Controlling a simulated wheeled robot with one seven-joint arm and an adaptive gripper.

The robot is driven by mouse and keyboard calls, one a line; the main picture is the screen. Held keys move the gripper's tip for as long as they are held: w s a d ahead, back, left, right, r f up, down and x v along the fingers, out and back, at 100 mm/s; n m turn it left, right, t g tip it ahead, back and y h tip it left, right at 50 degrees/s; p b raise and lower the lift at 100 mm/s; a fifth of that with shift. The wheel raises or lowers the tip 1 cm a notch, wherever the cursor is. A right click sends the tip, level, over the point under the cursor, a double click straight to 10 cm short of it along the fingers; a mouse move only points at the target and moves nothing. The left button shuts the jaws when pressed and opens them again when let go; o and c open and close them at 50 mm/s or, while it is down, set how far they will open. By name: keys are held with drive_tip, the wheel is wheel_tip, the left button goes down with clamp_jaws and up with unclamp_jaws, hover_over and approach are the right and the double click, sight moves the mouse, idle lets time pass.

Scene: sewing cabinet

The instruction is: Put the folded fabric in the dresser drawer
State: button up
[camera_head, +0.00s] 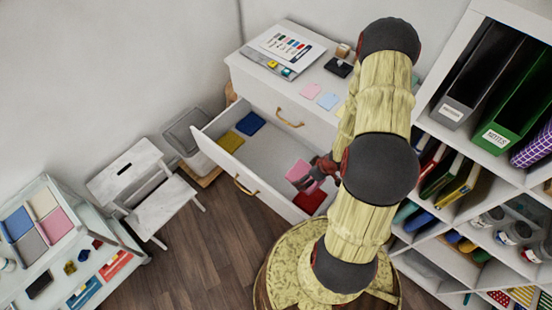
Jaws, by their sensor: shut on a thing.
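The white dresser drawer (262,163) stands pulled open in the middle of the view. A pink folded fabric (299,170) is in my gripper (312,178), over the right part of the open drawer. My gripper is shut on it, partly hidden by my arm. I cannot tell whether the pink fabric touches the drawer floor. A blue folded fabric (250,123) and a yellow one (230,141) lie in the drawer's left end. A red one (309,201) lies in its right end, near my gripper.
The dresser top (262,84) holds a printed sheet, pink and blue paper squares and small items. A shelf (468,150) with binders stands at the right. A white step stool (160,205), a bin (190,135) and a cart (85,255) with fabric squares are at the left.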

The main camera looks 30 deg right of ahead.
drive_tip(key=shift+w+d+f+b, duration=0.1)
drive_tip(key=shift+w+f+b, duration=0.2)
drive_tip(key=shift+f, duration=0.35)
drive_tip(key=shift+w+d+f+b, duration=0.1)
drive_tip(key=shift+w+f+b, duration=0.1)
drive_tip(key=shift+f+b, duration=0.3)
drive_tip(key=b, duration=0.2)
approach(280, 170)
drive_tip(key=shift+w+a+f+b, duration=0.2)
drive_tip(key=shift+w+f+b, duration=0.2)
drive_tip(key=shift+f, duration=0.1)
drive_tip(key=shift+w+a+f+b, duration=0.25)
drive_tip(key=shift+w+f, duration=0.1)
drive_tip(key=shift+f, duration=0.15)
drive_tip(key=shift+w+a+f, duration=0.1)
drive_tip(key=shift+w+f, duration=0.2)
drive_tip(key=shift+f, duration=0.1)
drive_tip(key=shift+w+f+b, duration=0.1)
drive_tip(key=shift+f+b, duration=0.8)
drive_tip(key=shift+f, duration=0.7)
drive_tip(key=shift+f, duration=0.1)
drive_tip(key=o, duration=0.4)
drive_tip(key=shift+f, duration=0.1)
drive_tip(key=o, duration=0.3)
drive_tip(key=shift+o, duration=0.2)
